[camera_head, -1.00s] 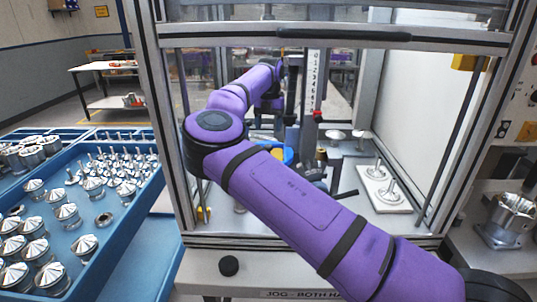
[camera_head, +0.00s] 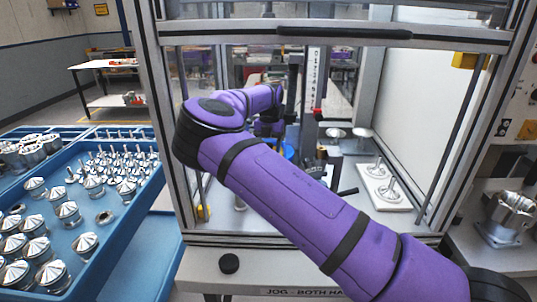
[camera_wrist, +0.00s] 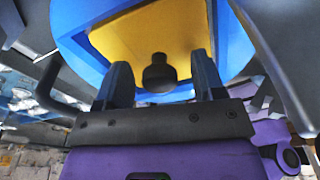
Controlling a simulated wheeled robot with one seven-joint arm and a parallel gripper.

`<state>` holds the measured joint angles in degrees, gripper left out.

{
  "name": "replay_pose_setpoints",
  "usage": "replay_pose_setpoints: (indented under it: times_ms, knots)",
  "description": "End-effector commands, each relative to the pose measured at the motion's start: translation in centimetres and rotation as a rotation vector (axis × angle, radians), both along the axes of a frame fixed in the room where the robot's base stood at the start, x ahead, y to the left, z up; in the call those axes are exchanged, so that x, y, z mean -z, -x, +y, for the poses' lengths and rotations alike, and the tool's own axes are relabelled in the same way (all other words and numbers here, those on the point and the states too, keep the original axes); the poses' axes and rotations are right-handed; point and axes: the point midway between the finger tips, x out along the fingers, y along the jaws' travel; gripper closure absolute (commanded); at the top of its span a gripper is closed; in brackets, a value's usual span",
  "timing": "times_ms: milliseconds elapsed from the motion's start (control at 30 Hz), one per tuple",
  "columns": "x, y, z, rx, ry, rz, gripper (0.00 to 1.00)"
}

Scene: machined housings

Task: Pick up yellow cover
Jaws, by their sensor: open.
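The yellow cover (camera_wrist: 150,35) shows in the wrist view as a yellow plate with a black knob (camera_wrist: 159,74), set inside a blue ring (camera_wrist: 75,25). My gripper (camera_wrist: 160,80) is open. Its two dark fingers stand on either side of the knob in this view, with gaps showing; I cannot tell how deep they reach. In the head view only a sliver of the blue ring (camera_head: 289,148) shows beside my purple arm, and the yellow cover is hidden there.
A metal-framed enclosure surrounds my forearm, with posts close on both sides. Inside, a white plate with metal pins (camera_head: 386,196) stands at the right. A blue tray (camera_head: 112,240) of metal parts lies outside at the left. A metal housing (camera_head: 508,215) stands outside at the right.

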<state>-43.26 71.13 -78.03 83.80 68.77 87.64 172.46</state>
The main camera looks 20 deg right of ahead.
Motion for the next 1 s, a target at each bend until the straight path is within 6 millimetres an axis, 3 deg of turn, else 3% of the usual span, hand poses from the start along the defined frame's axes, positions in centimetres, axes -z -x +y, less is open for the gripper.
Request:
replay_pose_setpoints:
  times_ms: [67,200,300,667,1000]
  knots:
    - [0.0,0.0,0.0,0.0,0.0,0.0,0.42]
    - [0.0,0.0,0.0,0.0,0.0,0.0,0.74]
    - [0.0,0.0,0.0,0.0,0.0,0.0,0.93]
    - [-0.9,-0.1,0.0,-0.001,0.0,-0.001,0.93]
    - [-6.9,-0.1,0.0,-0.001,0.002,-0.001,0.93]
